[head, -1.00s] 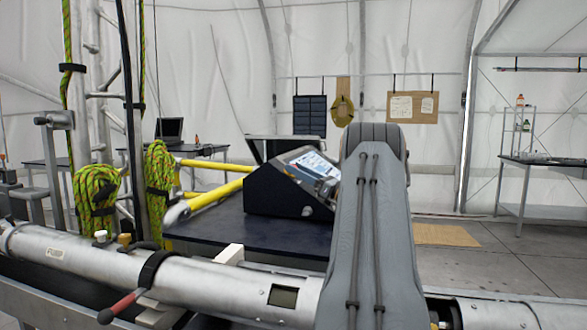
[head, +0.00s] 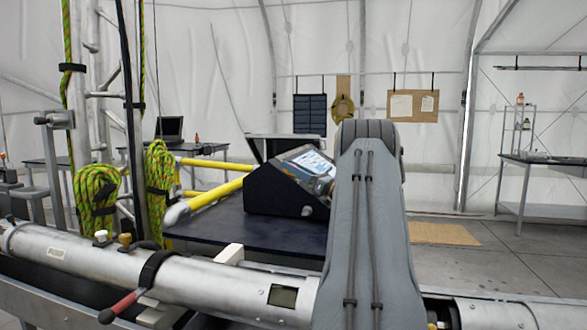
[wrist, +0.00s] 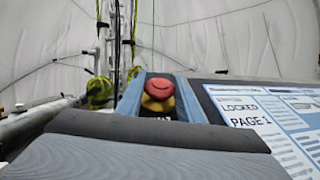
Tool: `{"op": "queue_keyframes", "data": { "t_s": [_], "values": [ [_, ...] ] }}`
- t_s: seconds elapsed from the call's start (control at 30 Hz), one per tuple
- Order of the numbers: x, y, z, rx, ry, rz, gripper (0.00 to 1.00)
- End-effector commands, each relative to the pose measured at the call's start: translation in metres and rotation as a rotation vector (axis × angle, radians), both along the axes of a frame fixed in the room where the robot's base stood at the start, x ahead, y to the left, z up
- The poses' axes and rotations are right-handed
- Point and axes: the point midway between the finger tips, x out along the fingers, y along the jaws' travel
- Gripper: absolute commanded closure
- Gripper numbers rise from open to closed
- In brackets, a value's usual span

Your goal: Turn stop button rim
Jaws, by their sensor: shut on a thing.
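The stop button (wrist: 160,86) is a red cap with a curved mark, seen in the wrist view. Its yellow rim (wrist: 158,104) shows just below the cap. My gripper (wrist: 162,95) has one blue-grey finger on each side of the button and is shut on the rim. The exact contact is partly hidden by the dark grey edge in front. The button sits beside a tilted screen (wrist: 262,112) that reads "LOCKED" and "PAGE 1". In the head view the dark console (head: 262,190) stands on a table, and my arm hides the button.
A silver tube (head: 200,283) with a red-handled lever crosses the foreground. Yellow bars (head: 217,193) and green ropes (head: 97,200) stand left of the console. A dark table top (head: 225,230) is partly bare in front of the console. Open floor (head: 500,250) lies to the right.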

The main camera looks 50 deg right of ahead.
Motion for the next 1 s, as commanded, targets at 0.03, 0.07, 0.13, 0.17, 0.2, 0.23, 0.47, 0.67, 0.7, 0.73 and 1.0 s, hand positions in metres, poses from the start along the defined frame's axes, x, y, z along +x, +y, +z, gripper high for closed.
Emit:
{"op": "queue_keyframes", "data": {
  "t_s": [0.03, 0.07, 0.13, 0.17, 0.2, 0.23, 0.47, 0.67, 0.7, 0.73, 1.0],
  "values": [
    [-0.0004, 0.0002, 0.002, 0.008, 0.004, -0.014, 0.89],
    [-0.0005, 0.0004, 0.0022, 0.013, 0.008, -0.022, 0.89],
    [-0.0005, 0.0006, 0.0024, 0.032, 0.017, -0.05, 0.89],
    [-0.0006, 0.0009, 0.0025, 0.041, 0.022, -0.064, 0.89],
    [-0.0006, 0.0013, 0.0031, 0.053, 0.029, -0.084, 0.89],
    [-0.0006, 0.0011, 0.0032, 0.064, 0.034, -0.101, 0.89],
    [-0.0003, 0.0013, 0.002, 0.154, 0.081, -0.245, 0.89],
    [0.0001, 0.0011, 0.0007, 0.223, 0.117, -0.358, 0.89],
    [0.0003, 0.0011, 0.0009, 0.236, 0.122, -0.378, 0.89],
    [0.0004, 0.0013, 0.0002, 0.244, 0.127, -0.391, 0.89],
    [0.0009, 0.0008, -0.0007, 0.296, 0.155, -0.475, 0.89]
  ]
}}
